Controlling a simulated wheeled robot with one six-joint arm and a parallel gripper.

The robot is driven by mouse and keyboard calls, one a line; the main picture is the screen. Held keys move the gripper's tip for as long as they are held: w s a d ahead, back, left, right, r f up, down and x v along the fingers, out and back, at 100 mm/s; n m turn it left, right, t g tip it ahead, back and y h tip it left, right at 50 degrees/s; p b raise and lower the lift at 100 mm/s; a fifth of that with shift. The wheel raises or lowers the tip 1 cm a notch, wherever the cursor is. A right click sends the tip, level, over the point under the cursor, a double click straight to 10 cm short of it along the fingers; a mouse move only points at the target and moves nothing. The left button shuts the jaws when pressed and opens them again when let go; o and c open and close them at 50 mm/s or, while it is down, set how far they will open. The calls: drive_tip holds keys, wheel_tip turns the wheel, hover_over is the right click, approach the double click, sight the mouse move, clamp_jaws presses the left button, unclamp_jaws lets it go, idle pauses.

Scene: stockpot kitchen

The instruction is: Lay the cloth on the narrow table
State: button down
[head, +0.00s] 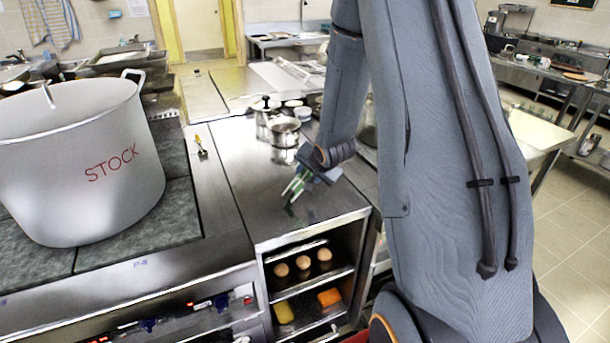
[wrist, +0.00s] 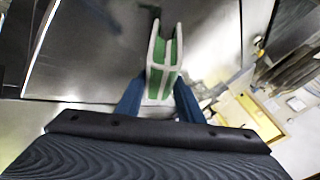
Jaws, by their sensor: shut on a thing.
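My gripper (head: 297,186) is above the steel-topped counter (head: 315,207) in the middle of the head view, tilted downward. It is shut on a green and white folded thing, apparently the cloth (head: 290,188). In the wrist view the cloth (wrist: 162,62) stands up between the two blue fingers (wrist: 158,100), with white edges and green inner faces. Whether its lower end touches the steel top cannot be told. Which surface is the narrow table is not clear.
A large pot marked STOCK (head: 85,160) stands on the stove at left. Small steel pots (head: 284,130) stand at the counter's back. Below are shelves with several brown round items (head: 303,263). A pale-topped table (head: 540,130) is partly hidden by my arm. The counter's front is clear.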

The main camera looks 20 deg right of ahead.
drive_tip(key=shift+f, duration=0.1)
drive_tip(key=c, duration=1.2)
unclamp_jaws()
drive_tip(key=shift+s+r, duration=0.15)
drive_tip(key=shift+r, duration=0.2)
drive_tip(key=v, duration=1.1)
drive_tip(key=s+a+n+g, duration=0.2)
drive_tip(key=s+a+n, duration=0.1)
drive_tip(key=s+a, duration=0.1)
drive_tip(key=s+a+n+g, duration=0.2)
drive_tip(key=s+a+n, duration=0.2)
drive_tip(key=s, duration=0.3)
drive_tip(key=s+a+n+g, duration=0.2)
drive_tip(key=s+a+n, duration=0.2)
drive_tip(key=s+a, duration=0.1)
drive_tip(key=shift+s+a+r, duration=0.1)
drive_tip(key=shift+s+a, duration=0.25)
drive_tip(key=shift+s, duration=0.4)
